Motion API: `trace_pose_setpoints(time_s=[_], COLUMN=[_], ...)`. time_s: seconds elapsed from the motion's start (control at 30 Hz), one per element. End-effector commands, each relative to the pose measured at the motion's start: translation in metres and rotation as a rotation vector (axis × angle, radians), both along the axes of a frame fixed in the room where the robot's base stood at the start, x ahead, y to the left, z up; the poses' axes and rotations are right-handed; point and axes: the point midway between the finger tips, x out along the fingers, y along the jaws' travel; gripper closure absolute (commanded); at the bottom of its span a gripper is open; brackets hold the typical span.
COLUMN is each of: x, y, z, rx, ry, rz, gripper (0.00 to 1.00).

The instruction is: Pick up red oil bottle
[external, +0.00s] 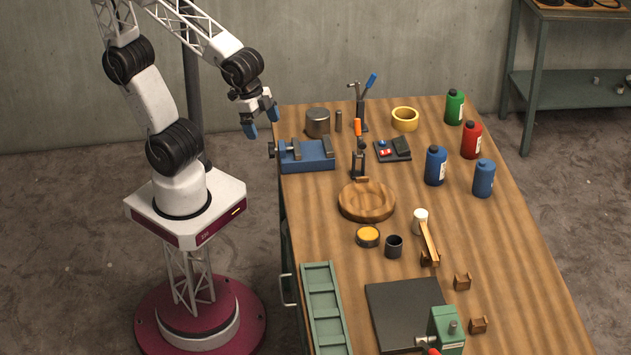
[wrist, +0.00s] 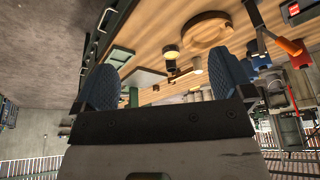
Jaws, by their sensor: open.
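The red oil bottle (external: 471,141) stands upright near the far right edge of the wooden workbench in the external view, with a black cap and a pale label. My gripper (external: 261,120) is open and empty, raised by the bench's far left corner, well to the left of the bottle. Its two blue fingers stand wide apart in the wrist view (wrist: 163,88).
A green bottle (external: 454,107) stands behind the red one, and two blue bottles (external: 436,165) (external: 484,178) stand in front. A blue vise (external: 307,156), a tool stand (external: 361,112), yellow tape (external: 405,118) and a wooden bowl (external: 367,205) lie between gripper and bottles.

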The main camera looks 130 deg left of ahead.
Motion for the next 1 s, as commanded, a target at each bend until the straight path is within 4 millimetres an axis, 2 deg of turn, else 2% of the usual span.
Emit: trace_pose_setpoints(time_s=[0.03, 0.2, 0.5, 0.67, 0.8, 1.0], x=[0.017, 0.075, 0.168, 0.211, 0.245, 0.284], y=[0.010, 0.045, 0.122, 0.170, 0.216, 0.284], z=[0.000, 0.002, -0.005, -0.013, -0.023, -0.042], rx=[0.004, 0.024, 0.064, 0.089, 0.112, 0.145], ry=[-0.018, -0.106, -0.260, -0.340, -0.411, -0.508], rz=[0.021, 0.085, 0.189, 0.239, 0.283, 0.337], gripper=[0.02, 0.02, 0.02, 0.02, 0.02, 0.02])
